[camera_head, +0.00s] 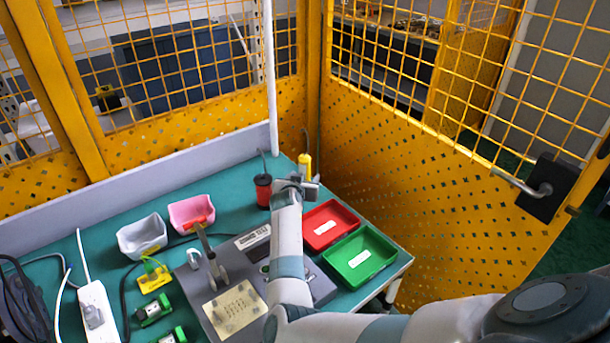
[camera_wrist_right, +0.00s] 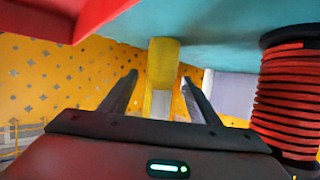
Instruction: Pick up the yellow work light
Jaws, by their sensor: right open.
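The yellow work light (camera_head: 305,163) stands upright at the back corner of the teal table, with a thin cable rising from its top. My right gripper (camera_head: 313,187) is just in front of it and hides its lower part. In the right wrist view, where the table shows at the top, the work light (camera_wrist_right: 162,62) appears between the two open fingers (camera_wrist_right: 160,80). I cannot tell how far it sits between them, and no finger is seen closed on it. My left gripper is out of view.
A red and black cylinder (camera_head: 263,190), ribbed in the wrist view (camera_wrist_right: 288,95), stands close beside the work light. A red bin (camera_head: 345,213) and green bin (camera_head: 375,240) lie to the right of my arm. Yellow fence panels (camera_head: 400,180) stand behind the table.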

